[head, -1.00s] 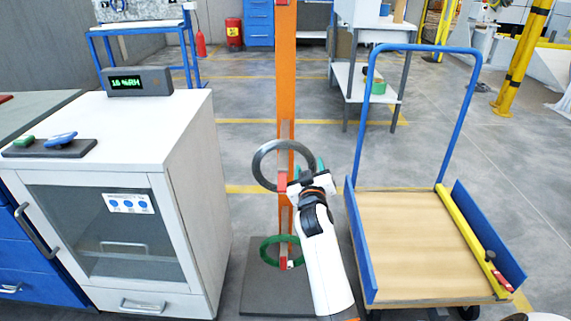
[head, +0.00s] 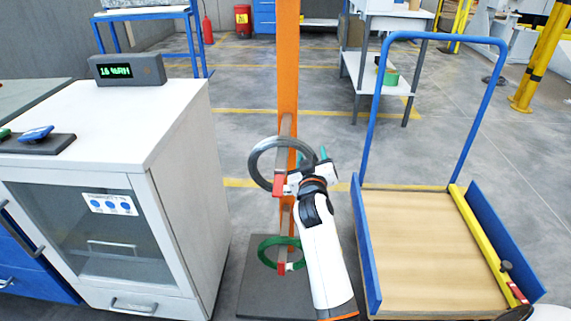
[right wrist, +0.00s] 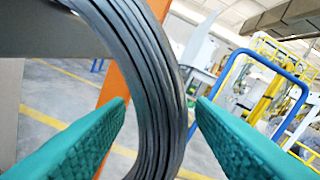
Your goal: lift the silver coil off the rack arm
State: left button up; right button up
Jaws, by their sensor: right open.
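The silver coil (head: 256,163) hangs as a ring on the upper arm of the orange rack (head: 288,70), by the red arm tip (head: 279,183). My right gripper (head: 318,160) is at the coil's right side. In the right wrist view the coil (right wrist: 150,80) passes between the two open green finger pads (right wrist: 160,115), with gaps visible on both sides. A green coil (head: 267,250) hangs on the lower rack arm. My left gripper does not show in the head view.
A white cabinet (head: 190,190) with a humidity display (head: 127,69) stands on the left. A blue cart (head: 430,240) with a wooden deck stands on the right, close to my right arm. The rack's dark base plate (head: 255,295) is on the floor.

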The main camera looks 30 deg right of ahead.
jog(key=shift+s+a+r, duration=0.15)
jog(key=shift+c, duration=0.6)
grip_shut()
jog(key=shift+r, duration=0.1)
